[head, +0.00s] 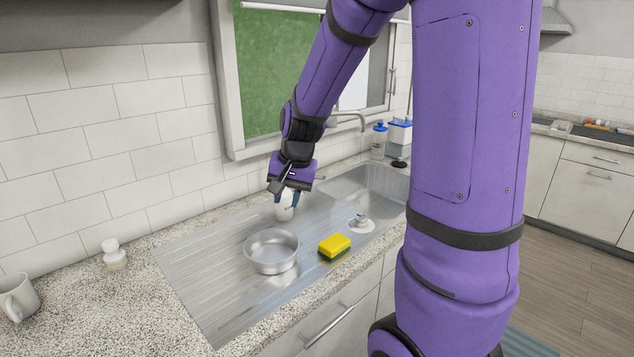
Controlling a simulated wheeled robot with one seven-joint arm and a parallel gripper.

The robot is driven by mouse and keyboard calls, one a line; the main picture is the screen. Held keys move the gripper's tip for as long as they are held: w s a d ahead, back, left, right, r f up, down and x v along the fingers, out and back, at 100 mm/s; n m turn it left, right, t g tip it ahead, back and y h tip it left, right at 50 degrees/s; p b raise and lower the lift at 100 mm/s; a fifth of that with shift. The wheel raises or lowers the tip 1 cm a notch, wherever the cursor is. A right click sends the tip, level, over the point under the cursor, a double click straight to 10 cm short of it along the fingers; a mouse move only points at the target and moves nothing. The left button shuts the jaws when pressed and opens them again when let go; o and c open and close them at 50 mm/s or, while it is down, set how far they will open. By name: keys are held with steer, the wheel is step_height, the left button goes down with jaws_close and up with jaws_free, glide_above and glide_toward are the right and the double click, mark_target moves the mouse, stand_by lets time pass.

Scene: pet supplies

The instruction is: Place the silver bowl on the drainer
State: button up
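The silver bowl (272,265) sits upright on the ribbed metal drainer (205,267), left of the yellow sponge. It is empty as far as I can see, and nothing is holding it. My gripper (286,201) points down over the back part of the drainer, behind the bowl and apart from it. Its dark fingertips look spread. A white cup-like thing (285,212) shows between or behind them; I cannot tell whether the fingers touch it.
A yellow and green sponge (334,246) lies right of the bowl. A small white-based item (361,224) is near the sink basin (368,186). Bottles (379,140) stand behind the sink. A white mug (18,297) and small white bottle (114,254) stand on the left counter.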

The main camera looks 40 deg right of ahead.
steer(key=s+a+r+n+t, duration=0.1)
steer(key=s+a+r+n, duration=0.3)
steer(key=s+r, duration=0.3)
steer(key=s+a+r+n+t, duration=0.1)
steer(key=s+a+r+n, duration=0.4)
steer(key=s, duration=0.8)
step_height(320, 180, up, 2)
steer(key=shift+s+h, duration=0.25)
steer(key=shift+h, duration=0.15)
